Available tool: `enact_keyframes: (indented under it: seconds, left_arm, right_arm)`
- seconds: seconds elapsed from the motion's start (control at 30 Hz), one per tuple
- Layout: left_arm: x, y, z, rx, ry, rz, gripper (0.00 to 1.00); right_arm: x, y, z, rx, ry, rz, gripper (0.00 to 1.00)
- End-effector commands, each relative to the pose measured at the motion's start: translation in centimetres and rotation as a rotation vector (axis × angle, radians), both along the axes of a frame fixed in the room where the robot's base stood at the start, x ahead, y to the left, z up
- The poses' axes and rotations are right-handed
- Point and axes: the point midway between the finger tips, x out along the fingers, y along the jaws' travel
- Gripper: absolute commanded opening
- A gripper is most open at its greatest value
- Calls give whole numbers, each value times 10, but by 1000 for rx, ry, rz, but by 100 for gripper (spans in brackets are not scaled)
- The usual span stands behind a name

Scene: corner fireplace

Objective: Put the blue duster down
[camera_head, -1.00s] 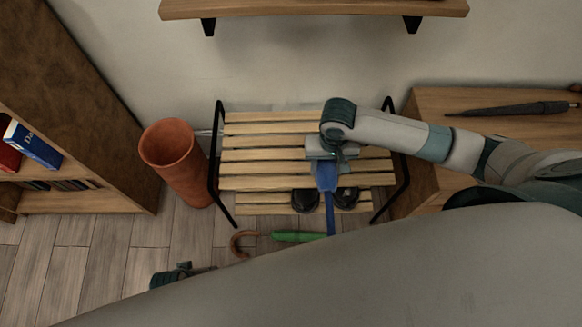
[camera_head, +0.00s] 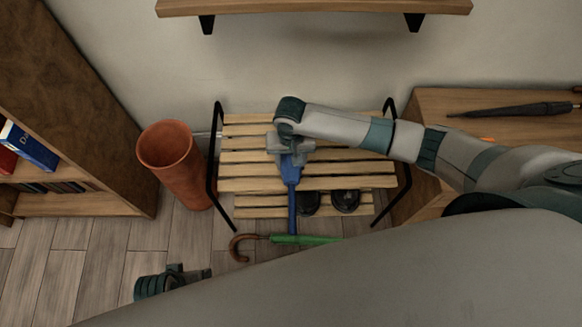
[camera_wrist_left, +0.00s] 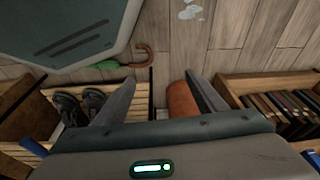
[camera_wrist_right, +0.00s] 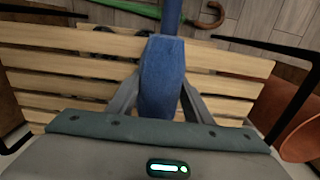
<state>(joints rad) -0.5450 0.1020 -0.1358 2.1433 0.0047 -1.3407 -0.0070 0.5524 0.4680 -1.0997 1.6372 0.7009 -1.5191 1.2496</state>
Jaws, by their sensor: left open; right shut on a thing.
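The blue duster (camera_head: 291,172) is in my right gripper (camera_head: 289,154), above the slatted wooden rack (camera_head: 240,184). In the right wrist view the duster's wide blue part (camera_wrist_right: 162,75) sits between the two fingers, and its handle runs away toward the floor side. The gripper hides part of the duster, and I cannot tell whether the duster touches the slats. My left gripper (camera_head: 190,274) is low at the front left, open and empty; its spread fingers show in the left wrist view (camera_wrist_left: 160,98).
Black shoes (camera_head: 345,200) stand on the rack's lower shelf. A green umbrella with a brown hook handle (camera_head: 241,246) lies on the floor in front. A terracotta pot (camera_head: 172,160) stands left of the rack; a dark umbrella (camera_head: 515,109) lies on the cabinet at right. A wall shelf (camera_head: 315,7) hangs above.

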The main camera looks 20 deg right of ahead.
Motion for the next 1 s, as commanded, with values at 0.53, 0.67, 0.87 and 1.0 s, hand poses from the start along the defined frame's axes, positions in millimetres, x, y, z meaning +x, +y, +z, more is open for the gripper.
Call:
enact_keyframes:
  seconds: [0.53,0.67,0.87,1.0]
  left_arm:
    - [-4,1,22,1,-5,1,65]
    - [-5,1,24,1,-2,1,65]
    - [-5,1,23,1,-1,1,65]
    - [-5,1,21,1,-1,1,65]
  right_arm:
    - [0,0,-39,0,-1,1,18]
    - [0,0,-40,0,-1,0,18]
    - [0,0,-40,0,-1,0,18]
    - [0,0,-42,0,-1,0,53]
